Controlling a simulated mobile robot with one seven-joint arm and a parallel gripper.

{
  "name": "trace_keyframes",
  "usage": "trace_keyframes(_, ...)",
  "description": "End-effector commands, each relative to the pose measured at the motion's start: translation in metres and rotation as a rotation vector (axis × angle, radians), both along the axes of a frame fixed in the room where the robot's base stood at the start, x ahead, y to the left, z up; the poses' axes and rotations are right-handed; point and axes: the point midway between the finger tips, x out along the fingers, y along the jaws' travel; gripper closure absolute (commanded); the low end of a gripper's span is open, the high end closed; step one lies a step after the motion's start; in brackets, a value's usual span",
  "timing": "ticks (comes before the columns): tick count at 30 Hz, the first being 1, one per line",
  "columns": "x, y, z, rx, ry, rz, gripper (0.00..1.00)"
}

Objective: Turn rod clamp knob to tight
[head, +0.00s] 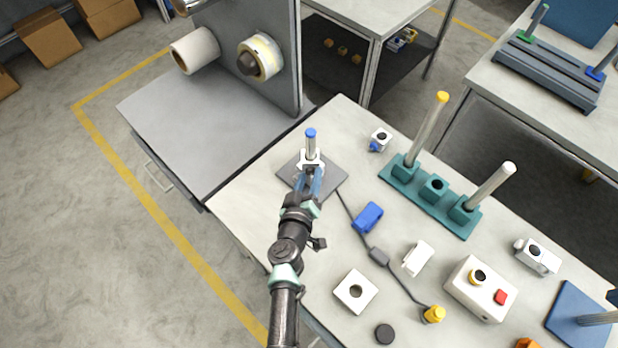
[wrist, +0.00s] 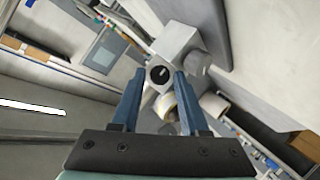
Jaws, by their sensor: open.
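The rod clamp (head: 309,155) is a small white block on an upright metal rod (head: 311,144) with a blue cap, standing on a dark grey base plate (head: 333,181). In the wrist view the clamp (wrist: 181,42) is a pale block, with its round black knob (wrist: 160,74) facing me and a short white mark on the knob. My gripper (head: 309,174) is at the near side of the clamp. Its blue fingers (wrist: 158,82) are open, with the tips on either side of the knob in the wrist view. I cannot tell whether they touch it. My fingers partly hide the clamp in the head view.
A teal rack (head: 430,199) with two upright rods stands right of the clamp. A small clamp-like part (head: 380,139), a blue block (head: 368,217), a cable box (head: 379,258) and a white control box (head: 481,289) lie rightward. A grey upright panel (head: 250,50) stands behind left.

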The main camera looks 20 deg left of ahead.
Motion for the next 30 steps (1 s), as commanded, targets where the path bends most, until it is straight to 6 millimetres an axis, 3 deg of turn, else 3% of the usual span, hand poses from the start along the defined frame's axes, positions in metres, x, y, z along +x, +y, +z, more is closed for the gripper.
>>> trace_keyframes(2, -0.0001, -0.0001, 0.0002, 0.0, 0.0, 0.0, 0.56)
trace_keyframes(9, -0.0003, -0.0001, 0.0003, 0.0, 0.0, 0.0, 0.99)
trace_keyframes(21, -0.0001, -0.0004, 0.0015, 0.021, 0.008, 0.0, 1.0)
trace_keyframes(30, 0.0008, -0.0022, 0.0033, 0.168, 0.076, 0.0, 1.0)
